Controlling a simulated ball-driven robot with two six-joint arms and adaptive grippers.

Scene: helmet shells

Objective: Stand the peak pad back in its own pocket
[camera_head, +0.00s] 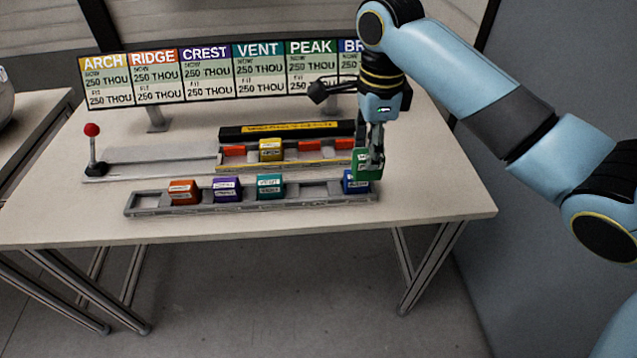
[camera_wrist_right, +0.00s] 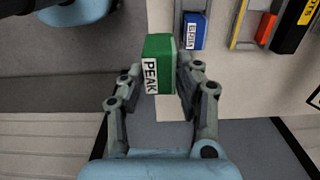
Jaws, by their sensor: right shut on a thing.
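The green peak pad (camera_head: 366,172) is between the fingers of my right gripper (camera_head: 373,155), which is shut on it. In the right wrist view the pad (camera_wrist_right: 159,52) shows its white PEAK label between my right gripper's fingertips (camera_wrist_right: 158,75). In the head view the pad appears just above and behind the blue pad (camera_head: 357,184) at the right end of the front grey rack (camera_head: 225,206). That rack has an empty pocket (camera_head: 315,190) between the teal pad (camera_head: 270,186) and the blue pad. My left gripper is not in view.
Orange (camera_head: 184,192) and purple (camera_head: 227,190) pads sit in the front rack; its left end is empty. Behind it a second rack holds a yellow block (camera_head: 270,149) and red pieces. A red-knobbed lever (camera_head: 93,145) is left. A sign board (camera_head: 210,75) stands behind.

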